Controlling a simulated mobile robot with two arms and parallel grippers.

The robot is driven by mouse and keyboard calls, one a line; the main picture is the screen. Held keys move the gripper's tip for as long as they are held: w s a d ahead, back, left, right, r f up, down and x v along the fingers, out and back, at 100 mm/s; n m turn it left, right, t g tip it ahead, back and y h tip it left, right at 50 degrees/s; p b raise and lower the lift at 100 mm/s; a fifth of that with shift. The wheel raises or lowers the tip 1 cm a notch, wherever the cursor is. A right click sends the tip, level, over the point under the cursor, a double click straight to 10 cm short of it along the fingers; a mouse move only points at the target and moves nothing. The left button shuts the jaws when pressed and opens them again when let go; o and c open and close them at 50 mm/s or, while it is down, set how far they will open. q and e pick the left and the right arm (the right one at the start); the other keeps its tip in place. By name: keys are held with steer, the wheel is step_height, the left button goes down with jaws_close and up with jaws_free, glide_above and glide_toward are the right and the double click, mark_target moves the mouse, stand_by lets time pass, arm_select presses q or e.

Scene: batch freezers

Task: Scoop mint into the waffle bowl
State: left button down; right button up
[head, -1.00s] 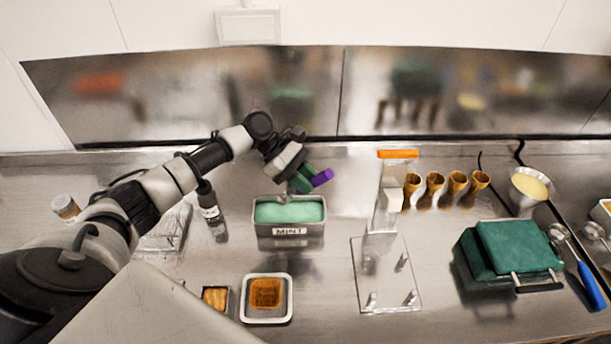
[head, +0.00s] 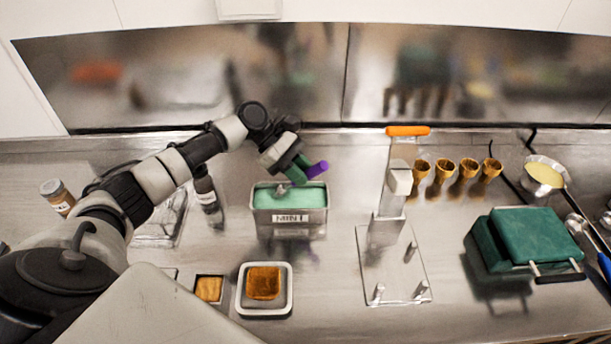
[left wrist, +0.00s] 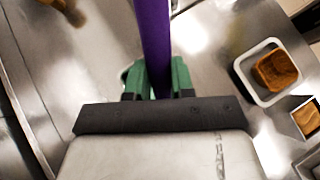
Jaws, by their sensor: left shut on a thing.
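The mint tub (head: 290,218), a metal pan labelled MINT with pale green ice cream (head: 265,197), stands at the middle of the counter. My left gripper (head: 298,171), with green fingers, is just above its back edge, shut on the purple handle (head: 317,168) of a scoop. The handle also shows between the fingers in the left wrist view (left wrist: 153,45). The scoop's metal end (head: 283,190) is at the mint surface; how deep it sits I cannot tell. The brown waffle bowl (head: 263,283) sits in a white square dish (head: 241,301) in front of the tub. My right gripper is out of view.
A clear stand (head: 395,270) with an upright post is right of the tub. Several cones (head: 443,172) stand behind it. A green waffle iron (head: 525,238) is at the right. Bottles (head: 207,193) stand left of the tub. A small brown square (head: 209,289) lies beside the dish.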

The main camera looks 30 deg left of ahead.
arm_select(q)
steer(key=shift+s+a+f+b, duration=0.1)
steer(key=shift+a+f+b, duration=0.05)
steer(key=shift+a+b, duration=1.95)
steer(key=shift+d+r+p, duration=0.1)
steer(key=shift+r+p, duration=0.2)
steer(key=shift+p, duration=0.65)
steer(key=d+f+y+p, duration=0.3)
steer(key=y+p, duration=0.1)
steer(key=p, duration=0.4)
steer(key=shift+d+f+y+p, duration=0.15)
steer(key=shift+y+p, duration=0.15)
steer(key=shift+p, duration=0.05)
steer(key=shift+d+r+p, duration=0.3)
steer(key=shift+r+p, duration=0.65)
steer(key=shift+p, duration=0.25)
steer(key=shift+d+r, duration=0.5)
steer(key=shift+r, duration=0.35)
steer(key=shift+d+r+g+y, duration=0.1)
steer(key=shift+d+g+y, duration=0.05)
steer(key=shift+d+y, duration=0.7)
steer(key=shift+d+g+y, duration=0.15)
steer(key=shift+d+y, duration=0.4)
steer(key=shift+y, duration=0.6)
